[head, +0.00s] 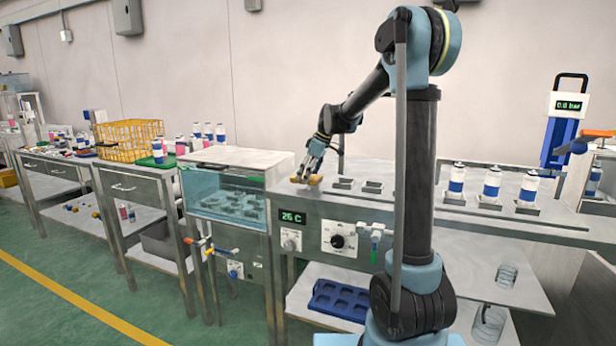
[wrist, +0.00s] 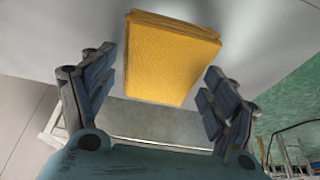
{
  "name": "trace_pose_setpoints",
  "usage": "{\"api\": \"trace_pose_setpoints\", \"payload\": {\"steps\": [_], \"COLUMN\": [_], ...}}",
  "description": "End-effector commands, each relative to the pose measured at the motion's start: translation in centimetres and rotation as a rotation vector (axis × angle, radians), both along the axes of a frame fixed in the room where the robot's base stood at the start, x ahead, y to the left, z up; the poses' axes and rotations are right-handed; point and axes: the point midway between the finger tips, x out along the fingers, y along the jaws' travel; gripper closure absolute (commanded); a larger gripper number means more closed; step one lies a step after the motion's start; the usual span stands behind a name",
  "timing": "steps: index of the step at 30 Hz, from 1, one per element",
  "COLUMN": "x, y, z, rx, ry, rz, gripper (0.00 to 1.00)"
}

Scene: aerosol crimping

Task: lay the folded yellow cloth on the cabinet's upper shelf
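The folded yellow cloth (wrist: 170,58) lies flat on a pale surface in the wrist view, ahead of and between my gripper's (wrist: 155,98) two fingers. The fingers are spread, with a gap between each finger and the cloth, and hold nothing. In the head view my gripper (head: 309,166) points down at the cloth (head: 315,180), on the bench top near its left end. The fingers hide part of the cloth there. I cannot make out for sure which thing is the cabinet, or its upper shelf.
A glass-fronted tank (head: 225,197) stands just left of the cloth. Dark square holders (head: 373,186) sit close to its right, and white-and-blue cans (head: 491,184) stand further right. A yellow basket (head: 127,140) is on the left bench. A blue tray (head: 342,300) lies on the lower shelf.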

Motion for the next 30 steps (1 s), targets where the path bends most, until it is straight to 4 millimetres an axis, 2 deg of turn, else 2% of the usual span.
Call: {"api": "trace_pose_setpoints", "payload": {"steps": [10, 14, 17, 30], "x": [0.0, -0.1, -0.2, -1.3], "y": [0.0, -0.2, -0.7, -3.5], "z": [0.1, 0.7, 1.8, 9.2], "rx": [0.000, 0.000, 0.000, -0.001], "ry": [0.000, 0.000, 0.000, 0.001], "rz": [0.000, 0.000, -0.001, -0.001], "gripper": [0.14, 0.14, 0.14, 0.14]}}
